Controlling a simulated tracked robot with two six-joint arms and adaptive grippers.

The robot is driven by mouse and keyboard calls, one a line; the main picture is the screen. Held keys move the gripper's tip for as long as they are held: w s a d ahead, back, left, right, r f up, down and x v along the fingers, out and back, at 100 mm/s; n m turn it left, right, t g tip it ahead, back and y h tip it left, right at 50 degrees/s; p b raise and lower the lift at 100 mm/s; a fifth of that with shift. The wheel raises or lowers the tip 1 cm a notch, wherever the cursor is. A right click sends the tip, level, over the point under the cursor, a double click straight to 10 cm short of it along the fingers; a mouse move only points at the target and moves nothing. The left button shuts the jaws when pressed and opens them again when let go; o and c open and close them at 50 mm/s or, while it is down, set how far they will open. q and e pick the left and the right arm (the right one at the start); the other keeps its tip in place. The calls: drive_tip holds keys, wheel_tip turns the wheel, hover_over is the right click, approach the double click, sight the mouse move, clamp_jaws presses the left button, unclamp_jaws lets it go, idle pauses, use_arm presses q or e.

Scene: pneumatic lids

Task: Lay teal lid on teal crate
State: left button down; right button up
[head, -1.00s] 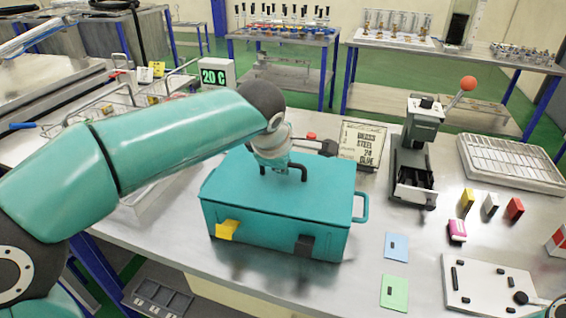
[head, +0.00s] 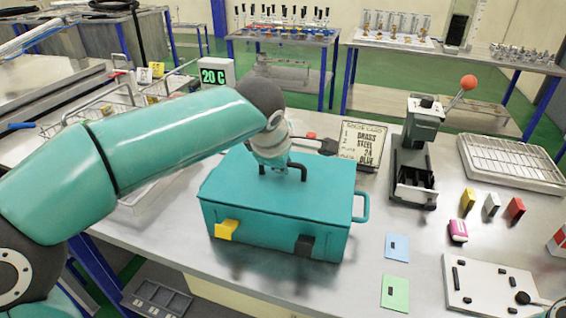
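The teal crate (head: 270,229) stands on the steel table, with a yellow latch (head: 227,229) and a black latch (head: 304,245) on its front. The teal lid (head: 325,185) lies over the top of the crate, its edges about in line with the crate's rim. My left gripper (head: 283,172) is above the lid at its black handle (head: 298,168). Its fingers are partly hidden, and I cannot tell whether they are closed on the handle. My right gripper is not in view.
A grey lever press (head: 414,155) and a wire rack (head: 510,162) stand to the right. Blue (head: 397,247) and green (head: 395,292) cards and a white panel (head: 490,285) lie at the front right. A sign (head: 360,145) stands behind the crate.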

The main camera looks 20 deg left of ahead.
use_arm(q)
drive_tip(key=shift+s+f+b, duration=0.2)
drive_tip(key=shift+f+b, duration=0.1)
drive_tip(key=shift+b, duration=0.4)
idle(1.0)
drive_tip(key=c, duration=1.2)
unclamp_jaws()
drive_tip(key=shift+o, duration=0.2)
drive_tip(key=shift+v, duration=1)
drive_tip(key=shift+p+v, duration=0.95)
drive_tip(key=shift+v, duration=1.35)
drive_tip(key=shift+r, duration=0.1)
drive_tip(key=v, duration=1.1)
drive_tip(key=shift+s+r, duration=0.25)
drive_tip(key=shift+r, duration=0.1)
